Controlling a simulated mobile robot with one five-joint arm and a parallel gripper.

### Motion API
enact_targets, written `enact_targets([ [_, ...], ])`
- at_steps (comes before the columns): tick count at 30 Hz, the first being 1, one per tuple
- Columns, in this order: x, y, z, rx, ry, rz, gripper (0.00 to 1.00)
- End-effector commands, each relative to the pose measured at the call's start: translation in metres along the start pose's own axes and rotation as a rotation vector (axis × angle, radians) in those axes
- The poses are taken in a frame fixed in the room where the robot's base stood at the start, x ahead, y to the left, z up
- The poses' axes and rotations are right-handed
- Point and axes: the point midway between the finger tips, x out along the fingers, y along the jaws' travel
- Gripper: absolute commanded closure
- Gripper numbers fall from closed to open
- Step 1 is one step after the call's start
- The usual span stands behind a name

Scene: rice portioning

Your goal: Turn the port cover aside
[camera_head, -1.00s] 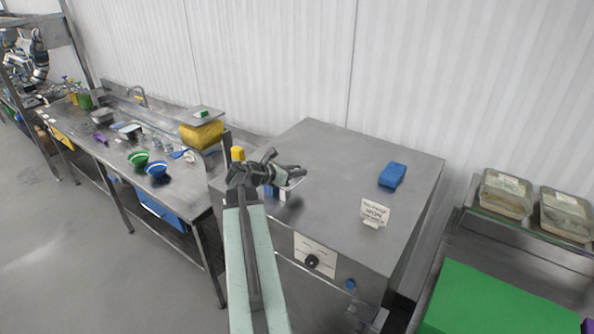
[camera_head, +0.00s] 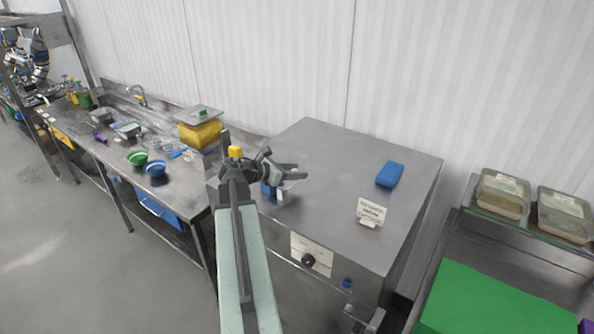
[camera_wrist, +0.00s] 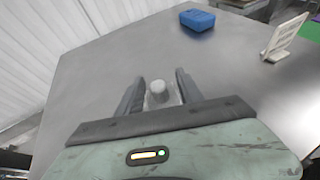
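A small pale round knob on a grey, see-through-looking base (camera_wrist: 158,89) stands on the steel top between my fingers in the wrist view. It may be the port cover; I cannot tell for sure. My gripper (camera_wrist: 160,78) is open, one dark finger on each side of the knob, with a visible gap to each. In the head view my gripper (camera_head: 300,171) is low over the left part of the steel cabinet's top (camera_head: 335,165). There the arm and fingers hide the knob. A small blue part and a white piece show just below the gripper.
A blue block (camera_head: 390,174) and a white sign (camera_head: 371,213) stand on the cabinet top to the right. A yellow tub (camera_head: 200,133) and bowls are on the bench at left. Lidded trays (camera_head: 503,193) are on the right. The middle of the cabinet top is clear.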

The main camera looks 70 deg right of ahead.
Motion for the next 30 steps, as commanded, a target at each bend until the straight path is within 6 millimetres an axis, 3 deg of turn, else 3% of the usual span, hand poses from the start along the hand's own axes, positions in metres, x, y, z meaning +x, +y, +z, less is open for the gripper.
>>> enact_targets([
  [8, -0.006, -0.001, 0.003, 0.000, -0.001, 0.000, 0.57],
  [19, -0.069, -0.002, 0.004, 0.000, 0.000, -0.001, 0.57],
  [30, -0.075, -0.002, 0.001, 0.001, 0.000, -0.002, 0.57],
])
